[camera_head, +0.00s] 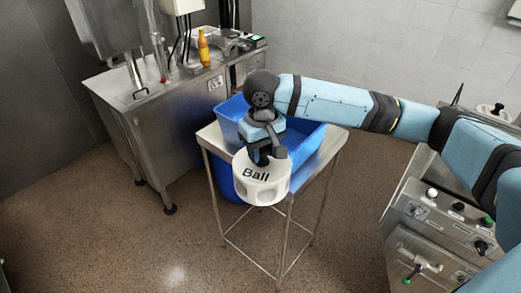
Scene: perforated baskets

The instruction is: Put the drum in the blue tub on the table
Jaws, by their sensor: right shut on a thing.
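The blue tub (312,139) is on that table, behind the gripper. My right arm and gripper hide much of the tub's inside. My left gripper is not in view.
A steel counter (143,125) with an orange bottle (204,48) stands at the left. A steel machine (440,225) with knobs is at the right. Blue material (222,180) also shows below the tabletop. The floor in front is clear.

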